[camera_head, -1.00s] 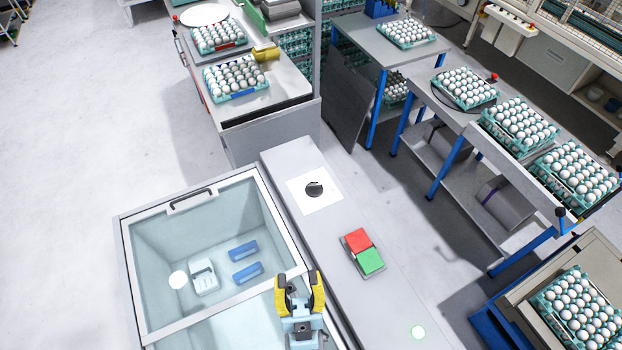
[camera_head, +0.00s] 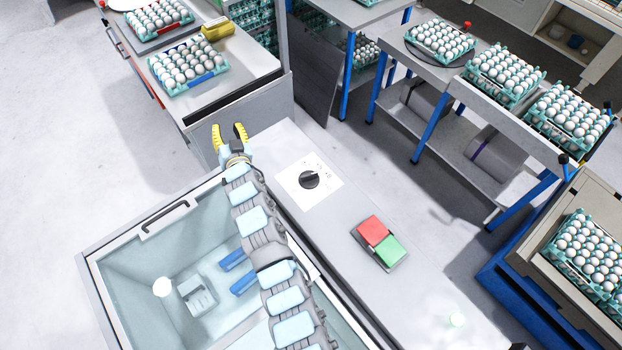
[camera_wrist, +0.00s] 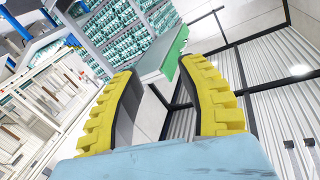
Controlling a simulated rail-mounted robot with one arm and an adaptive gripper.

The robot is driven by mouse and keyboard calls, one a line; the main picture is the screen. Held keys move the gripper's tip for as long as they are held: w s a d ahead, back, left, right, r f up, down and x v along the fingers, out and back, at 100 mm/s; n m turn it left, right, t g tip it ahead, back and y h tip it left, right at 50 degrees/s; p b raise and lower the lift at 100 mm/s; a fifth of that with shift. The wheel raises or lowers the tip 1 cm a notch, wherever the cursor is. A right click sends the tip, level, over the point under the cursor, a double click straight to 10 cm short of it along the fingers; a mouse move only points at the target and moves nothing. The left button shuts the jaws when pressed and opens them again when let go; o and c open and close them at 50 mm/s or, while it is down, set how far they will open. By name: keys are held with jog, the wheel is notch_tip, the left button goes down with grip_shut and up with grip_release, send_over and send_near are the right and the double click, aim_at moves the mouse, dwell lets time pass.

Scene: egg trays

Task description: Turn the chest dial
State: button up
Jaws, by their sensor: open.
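The chest dial (camera_head: 309,180) is a round black knob on a white square plate (camera_head: 327,196), set on the grey top of the chest (camera_head: 350,262). My gripper (camera_head: 230,132) has yellow fingers spread apart with nothing between them. In the head view it shows up and to the left of the dial, clear of it, near the far end of the chest. In the wrist view the open yellow fingers (camera_wrist: 160,105) point toward far shelves and a wall, and the dial is not in that view.
The chest has a glass lid with a handle (camera_head: 165,219). A red button (camera_head: 373,230) and a green button (camera_head: 390,249) sit on its top. A counter with egg trays (camera_head: 187,68) stands beyond my gripper. Tables with egg trays (camera_head: 503,72) stand at right.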

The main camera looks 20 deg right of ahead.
jog(key=w+d+f+m+g+h+b, duration=0.3)
jog(key=w+d+f+g, duration=0.1)
jog(key=d, duration=0.2)
jog(key=m+g+h+b, duration=0.1)
jog(key=m+g+b, duration=0.7)
jog(key=m+g, duration=0.5)
send_near(310, 174)
jog(key=shift+n+g, duration=0.3)
jog(key=shift+n, duration=0.1)
jog(key=x, duration=1)
jog(key=shift+w+d+f, duration=0.15)
jog(key=shift+c, duration=0.2)
grip_shut()
